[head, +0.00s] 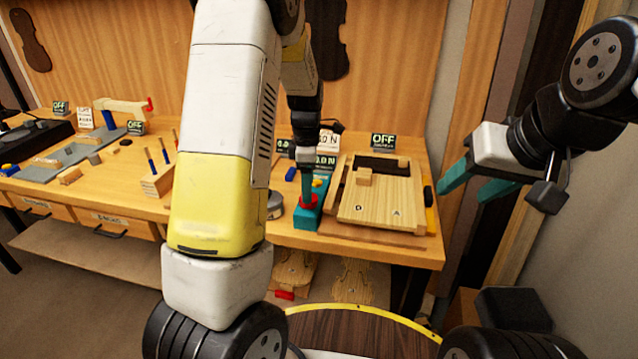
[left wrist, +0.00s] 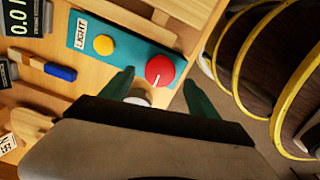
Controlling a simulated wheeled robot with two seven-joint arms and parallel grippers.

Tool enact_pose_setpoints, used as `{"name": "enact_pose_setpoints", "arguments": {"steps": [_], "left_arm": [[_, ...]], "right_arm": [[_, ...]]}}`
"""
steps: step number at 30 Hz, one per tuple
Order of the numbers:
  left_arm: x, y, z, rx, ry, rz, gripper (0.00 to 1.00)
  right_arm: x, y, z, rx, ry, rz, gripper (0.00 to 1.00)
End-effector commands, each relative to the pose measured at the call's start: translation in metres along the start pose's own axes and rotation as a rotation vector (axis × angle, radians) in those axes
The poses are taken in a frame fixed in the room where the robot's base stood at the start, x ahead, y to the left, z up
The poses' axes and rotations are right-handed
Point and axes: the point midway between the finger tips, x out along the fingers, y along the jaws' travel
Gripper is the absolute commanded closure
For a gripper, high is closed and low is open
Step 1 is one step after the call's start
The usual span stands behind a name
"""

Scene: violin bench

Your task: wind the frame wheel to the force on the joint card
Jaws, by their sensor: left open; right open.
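A red wheel (head: 308,202) with a white mark sits on a teal box (head: 304,219). In the left wrist view the red wheel (left wrist: 160,70) lies between and just beyond the fingertips of my left gripper (left wrist: 160,88), which is open. The same gripper (head: 307,190) shows in the head view above the wheel, partly hidden. Whether a finger touches the wheel, I cannot tell. A display (head: 325,162) reads about 0.0 N. A white card (head: 327,140) behind it ends in "0 N"; its first digit is unclear. My right gripper (head: 482,188) is open and empty, right of the bench.
The teal box also bears a yellow button (left wrist: 103,45) and a LIGHT label (left wrist: 81,33). A blue-ended stick (left wrist: 60,72) lies near. A tool block (head: 157,181) stands further left.

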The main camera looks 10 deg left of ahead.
Motion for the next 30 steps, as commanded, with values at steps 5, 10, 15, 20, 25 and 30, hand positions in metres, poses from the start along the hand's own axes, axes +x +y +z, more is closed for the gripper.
{"name": "enact_pose_setpoints", "arguments": {"steps": [5,10,15,20,25,30], "left_arm": [[0.024,-0.001,0.0,0.001,0.0,-0.002,0.3],[0.033,0.0,0.0,0.001,-0.001,0.0,0.3],[0.033,0.0,0.0,0.001,-0.001,0.0,0.3],[0.033,0.0,0.0,0.001,-0.001,0.001,0.5],[0.033,0.0,0.0,0.001,-0.001,0.001,0.83],[0.033,0.0,0.0,0.005,-0.001,0.001,0.92]], "right_arm": [[0.0,0.0,0.0,0.0,0.0,0.0,0.48],[0.0,0.0,0.0,0.0,0.0,0.0,0.48],[0.0,0.0,0.0,0.0,0.0,0.0,0.48],[0.0,0.0,0.0,0.0,0.0,0.0,0.48],[0.0,0.0,0.0,0.0,0.0,0.0,0.48],[0.0,0.0,0.0,0.0,0.0,0.0,0.48]]}}
